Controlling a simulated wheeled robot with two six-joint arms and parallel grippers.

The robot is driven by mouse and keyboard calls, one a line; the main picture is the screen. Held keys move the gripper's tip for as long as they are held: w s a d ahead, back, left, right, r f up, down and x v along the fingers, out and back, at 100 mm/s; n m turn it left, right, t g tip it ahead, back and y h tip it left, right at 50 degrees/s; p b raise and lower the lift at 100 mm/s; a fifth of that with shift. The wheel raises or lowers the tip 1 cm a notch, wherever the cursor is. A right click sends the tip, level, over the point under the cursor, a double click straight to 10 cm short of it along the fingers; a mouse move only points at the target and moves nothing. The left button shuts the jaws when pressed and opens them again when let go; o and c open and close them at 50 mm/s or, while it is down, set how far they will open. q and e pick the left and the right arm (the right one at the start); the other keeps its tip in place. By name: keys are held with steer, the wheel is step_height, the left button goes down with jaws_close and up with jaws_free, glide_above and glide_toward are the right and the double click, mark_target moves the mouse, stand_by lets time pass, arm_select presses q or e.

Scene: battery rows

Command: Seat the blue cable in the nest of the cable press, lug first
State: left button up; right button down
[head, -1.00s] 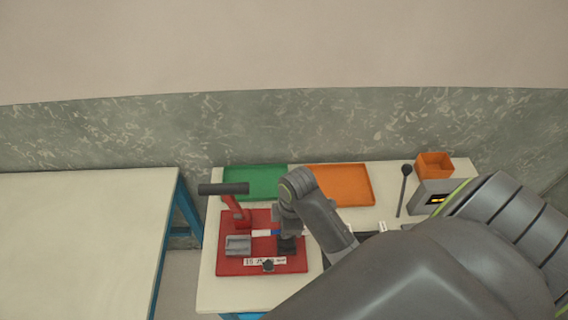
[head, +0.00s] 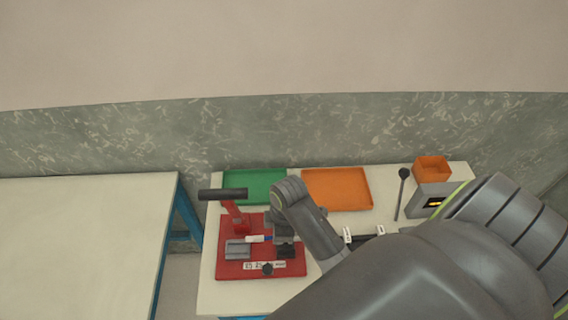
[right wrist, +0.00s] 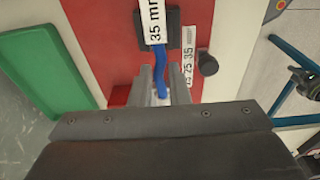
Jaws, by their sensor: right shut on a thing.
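The cable press has a red base (head: 228,272), a red lever with a dark handle (head: 223,194), and a grey nest block (head: 237,252) at its left. My right gripper (head: 280,240) is over the right half of the base. In the right wrist view its two fingers (right wrist: 163,88) are shut on the blue cable (right wrist: 161,65). A white "35 mm" tag (right wrist: 154,22) is on the cable beyond the fingers. In the head view the tag (head: 255,239) reaches the nest block's right edge. The lug is hidden or too small to tell. My left gripper is out of view.
A green tray (head: 255,181) and an orange tray (head: 338,186) lie behind the press. A black knob (head: 267,269) is at the base's front. A bare table (head: 80,240) stands left.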

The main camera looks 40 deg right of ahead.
mark_target(260, 237)
steer(key=shift+w+a+f, duration=0.35)
steer(key=shift+w+a, duration=0.1)
steer(key=shift+a, duration=0.3)
steer(key=shift+w+a+f, duration=0.4)
steer(key=shift+w+a, duration=0.05)
steer(key=shift+a, duration=0.3)
steer(key=shift+w+a+f, duration=0.35)
steer(key=shift+w+a, duration=0.1)
steer(key=shift+a, duration=0.3)
steer(key=shift+f+b, duration=0.8)
steer(key=shift+f, duration=0.55)
steer(key=c, duration=1.3)
jaws_free()
